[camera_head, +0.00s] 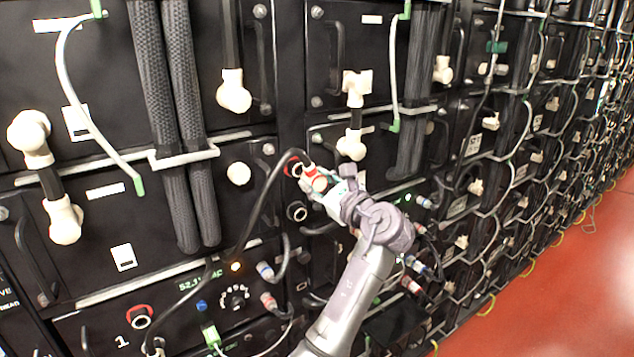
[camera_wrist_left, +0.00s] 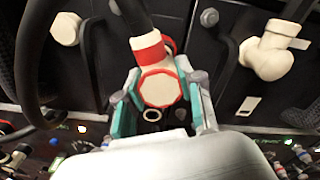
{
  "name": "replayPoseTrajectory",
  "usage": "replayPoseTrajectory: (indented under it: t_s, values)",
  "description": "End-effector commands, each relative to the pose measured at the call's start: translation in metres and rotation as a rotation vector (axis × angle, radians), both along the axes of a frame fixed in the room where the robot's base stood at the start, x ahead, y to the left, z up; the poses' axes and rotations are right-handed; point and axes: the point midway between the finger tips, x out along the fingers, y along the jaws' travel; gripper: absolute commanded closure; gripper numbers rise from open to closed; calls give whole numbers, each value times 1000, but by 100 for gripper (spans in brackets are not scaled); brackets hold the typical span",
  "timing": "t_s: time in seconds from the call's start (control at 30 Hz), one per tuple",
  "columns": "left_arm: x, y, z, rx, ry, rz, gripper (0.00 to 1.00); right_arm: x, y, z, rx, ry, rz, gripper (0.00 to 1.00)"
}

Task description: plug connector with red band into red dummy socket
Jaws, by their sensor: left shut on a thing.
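The connector (camera_head: 315,179) is white with a red band, and a thick black cable runs from it down to the left. My left gripper (camera_head: 325,186) is shut on it, close in front of the rack. In the left wrist view the connector (camera_wrist_left: 159,88) sits between the teal fingers (camera_wrist_left: 158,100), its red-rimmed face toward the camera. A red-ringed socket (camera_head: 291,165) is just up and left of the connector in the head view. In the wrist view a piece of red ring (camera_wrist_left: 168,44) shows behind the connector; the rest is hidden. My right gripper is not in view.
A dark-ringed socket (camera_head: 297,212) lies just below the red one. Another red-ringed socket (camera_head: 139,316) is at lower left, near a "1". White elbow fittings (camera_head: 351,143) stick out nearby. Red floor (camera_head: 560,290) is clear at right.

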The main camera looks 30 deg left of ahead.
Motion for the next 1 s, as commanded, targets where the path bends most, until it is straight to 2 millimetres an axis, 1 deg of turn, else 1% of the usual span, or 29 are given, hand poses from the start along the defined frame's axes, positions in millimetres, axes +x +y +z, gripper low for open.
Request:
replayPoseTrajectory:
  t_s: [0.37, 1.0]
  values:
    - [0, 1, 1, 0, -1, 0, 100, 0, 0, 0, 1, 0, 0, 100]
    - [6, 16, 1, 1, 0, 0, 100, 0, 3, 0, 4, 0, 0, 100]
